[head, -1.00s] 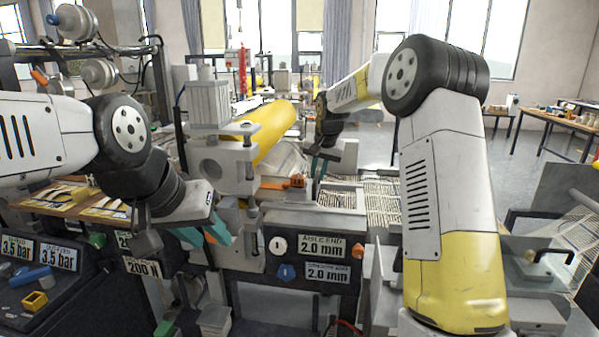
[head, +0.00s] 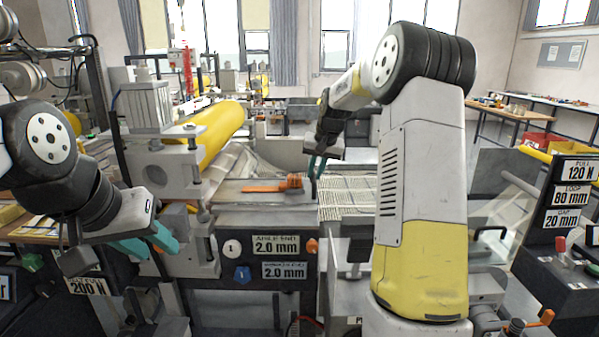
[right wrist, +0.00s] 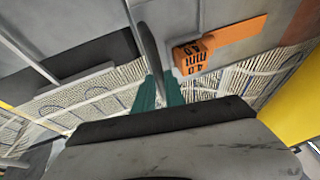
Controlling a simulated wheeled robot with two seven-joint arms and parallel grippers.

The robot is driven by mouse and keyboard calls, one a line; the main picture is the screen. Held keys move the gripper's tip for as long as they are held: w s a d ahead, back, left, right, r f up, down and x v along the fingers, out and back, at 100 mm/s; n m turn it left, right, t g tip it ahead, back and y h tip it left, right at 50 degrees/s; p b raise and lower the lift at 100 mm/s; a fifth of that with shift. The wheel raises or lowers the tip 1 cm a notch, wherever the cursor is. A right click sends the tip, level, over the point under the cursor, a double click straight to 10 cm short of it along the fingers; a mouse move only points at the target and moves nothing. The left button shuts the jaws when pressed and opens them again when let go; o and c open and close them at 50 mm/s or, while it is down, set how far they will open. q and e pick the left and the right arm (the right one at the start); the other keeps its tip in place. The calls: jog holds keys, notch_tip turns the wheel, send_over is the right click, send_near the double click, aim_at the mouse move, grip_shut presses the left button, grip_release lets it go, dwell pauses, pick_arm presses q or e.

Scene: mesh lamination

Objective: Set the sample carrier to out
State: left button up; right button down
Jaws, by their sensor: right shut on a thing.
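The sample carrier (head: 232,191) looks like a flat grey plate in the machine, right of the yellow roller. An orange strip with a block marked 4.0 mm (head: 290,183) lies on it; the block also shows in the right wrist view (right wrist: 190,57). My right gripper (head: 316,170) is at the plate's right end, beside the block. In the right wrist view its teal fingers (right wrist: 160,88) are shut on a thin grey upright tab (right wrist: 146,40), seemingly the carrier's handle. My left gripper (head: 152,243) hangs empty at the machine's left front, its teal fingers apart.
The yellow roller (head: 215,135) and its grey frame stand left of the carrier. A patterned mesh web (head: 355,200) lies right of the plate. A front panel (head: 262,262) has 2.0 mm labels. A control box (head: 568,215) stands at far right.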

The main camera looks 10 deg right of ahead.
jog(key=shift+d, duration=0.3)
jog(key=c, duration=1.4)
grip_release()
jog(key=shift+d, duration=0.1)
jog(key=v, duration=0.7)
jog(key=shift+s+r, duration=0.25)
jog(key=shift+r, duration=0.1)
